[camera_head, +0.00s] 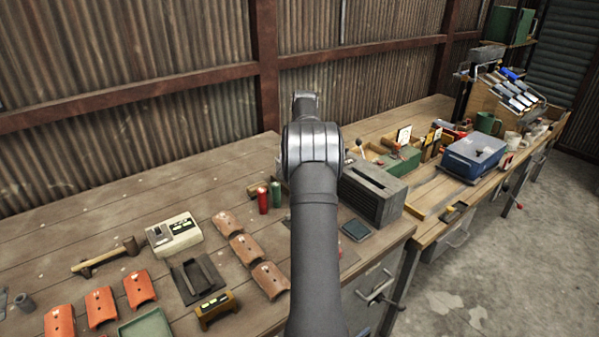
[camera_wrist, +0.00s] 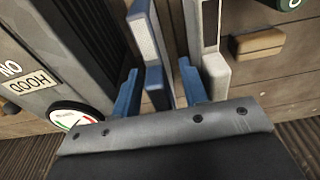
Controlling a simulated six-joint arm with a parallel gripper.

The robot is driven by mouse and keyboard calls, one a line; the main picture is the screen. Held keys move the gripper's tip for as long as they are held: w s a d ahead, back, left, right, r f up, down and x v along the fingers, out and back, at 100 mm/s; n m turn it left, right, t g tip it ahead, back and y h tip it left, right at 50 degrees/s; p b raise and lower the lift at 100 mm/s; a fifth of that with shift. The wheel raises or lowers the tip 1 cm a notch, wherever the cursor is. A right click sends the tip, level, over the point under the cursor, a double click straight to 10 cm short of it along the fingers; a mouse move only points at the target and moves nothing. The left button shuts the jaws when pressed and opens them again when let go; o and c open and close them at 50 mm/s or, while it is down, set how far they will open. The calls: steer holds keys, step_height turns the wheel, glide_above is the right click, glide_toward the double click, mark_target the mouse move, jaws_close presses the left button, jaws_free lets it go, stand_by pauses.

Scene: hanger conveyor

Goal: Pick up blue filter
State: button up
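In the wrist view, my gripper (camera_wrist: 159,66) is open, with its two blue fingers apart. A thin upright panel with a blue edge and a pale speckled face, which looks like the blue filter (camera_wrist: 153,78), stands between the fingers. A gap shows between the panel and the right finger; the left finger is close to it, and I cannot tell whether they touch. A second pale panel (camera_wrist: 211,72) stands just right of the right finger. In the head view my arm hides the gripper, and I cannot make out the filter there.
A grey housing with a sign and a round gauge (camera_wrist: 75,117) is close on the left in the wrist view. In the head view, the workbench holds orange curved pieces (camera_head: 101,306), a pale device (camera_head: 174,235), a grey ribbed box (camera_head: 372,192) and a blue box (camera_head: 474,157).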

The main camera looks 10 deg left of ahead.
steer(key=shift+f, duration=0.4)
steer(key=shift+c, duration=0.4)
jaws_close()
steer(key=shift+r, duration=0.15)
step_height(320, 180, up, 10)
steer(key=shift+f, duration=0.1)
step_height(320, 180, up, 8)
stand_by(1.7)
